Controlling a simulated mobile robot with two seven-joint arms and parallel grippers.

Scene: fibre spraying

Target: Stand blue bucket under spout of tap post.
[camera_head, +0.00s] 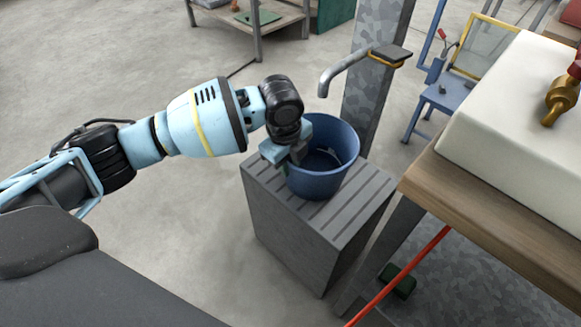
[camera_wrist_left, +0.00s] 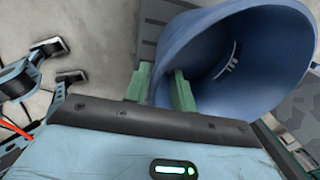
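The blue bucket (camera_head: 338,172) is upright on a grey slatted block (camera_head: 362,205). The tap post (camera_head: 372,85) rises just behind it, and its curved spout (camera_head: 335,75) ends above the bucket's back rim area in the head view. My left gripper (camera_head: 291,158) is at the bucket's near left rim. In the left wrist view, its green fingers (camera_wrist_left: 161,88) straddle the wall of the bucket (camera_wrist_left: 245,60), one outside and one inside. A blue strip of wall shows between them; I cannot tell whether they clamp it. My right gripper is not in view.
A wooden bench (camera_head: 480,196) with a white basin-like block (camera_head: 520,110) and a brass valve (camera_head: 562,98) stands close on the right. A red rod (camera_head: 405,268) slants below it. A blue frame (camera_head: 440,95) is behind right. Floor at left is clear.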

